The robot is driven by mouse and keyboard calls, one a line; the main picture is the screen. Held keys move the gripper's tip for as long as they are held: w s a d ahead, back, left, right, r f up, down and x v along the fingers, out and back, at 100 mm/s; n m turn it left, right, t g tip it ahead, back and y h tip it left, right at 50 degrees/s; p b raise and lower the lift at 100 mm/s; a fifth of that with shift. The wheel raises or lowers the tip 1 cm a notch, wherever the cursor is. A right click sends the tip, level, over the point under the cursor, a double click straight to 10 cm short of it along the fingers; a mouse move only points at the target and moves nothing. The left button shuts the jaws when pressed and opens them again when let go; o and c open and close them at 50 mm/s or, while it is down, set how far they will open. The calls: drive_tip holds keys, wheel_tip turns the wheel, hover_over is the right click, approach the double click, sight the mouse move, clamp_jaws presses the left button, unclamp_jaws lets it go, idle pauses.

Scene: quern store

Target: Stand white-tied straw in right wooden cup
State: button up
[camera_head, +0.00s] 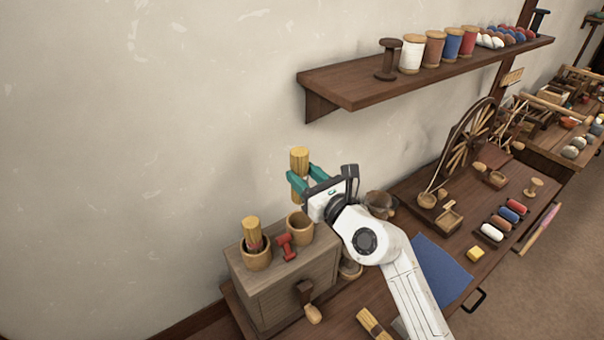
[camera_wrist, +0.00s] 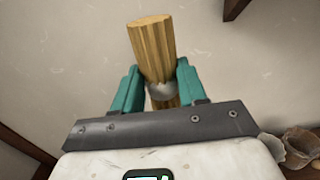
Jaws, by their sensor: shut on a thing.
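My gripper (camera_head: 298,178) is shut on the white-tied straw (camera_head: 299,160), a yellow bundle held nearly upright in the air. In the wrist view the straw (camera_wrist: 153,50) stands between the teal fingers (camera_wrist: 152,88), with a white tie showing at finger height. The right wooden cup (camera_head: 299,228) stands on top of a wooden box (camera_head: 262,280), below the held straw and apart from it; it looks empty. The left wooden cup (camera_head: 256,253) holds another straw bundle (camera_head: 252,232) with a reddish tie.
A red spool-shaped piece (camera_head: 286,246) lies on the box between the cups. A shelf (camera_head: 420,75) with spools juts from the wall at upper right. Another straw bundle (camera_head: 374,323) and a blue cloth (camera_head: 438,270) lie on the table.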

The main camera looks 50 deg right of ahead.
drive_tip(key=shift+f+b, duration=3)
drive_tip(key=shift+b, duration=0.55)
drive_tip(key=shift+f+b, duration=1.7)
drive_tip(key=shift+f, duration=0.95)
drive_tip(key=o, duration=1.1)
drive_tip(key=v, duration=1)
drive_tip(key=shift+s+a+b, duration=0.1)
drive_tip(key=shift+s+b, duration=0.25)
drive_tip(key=shift+s, duration=0.05)
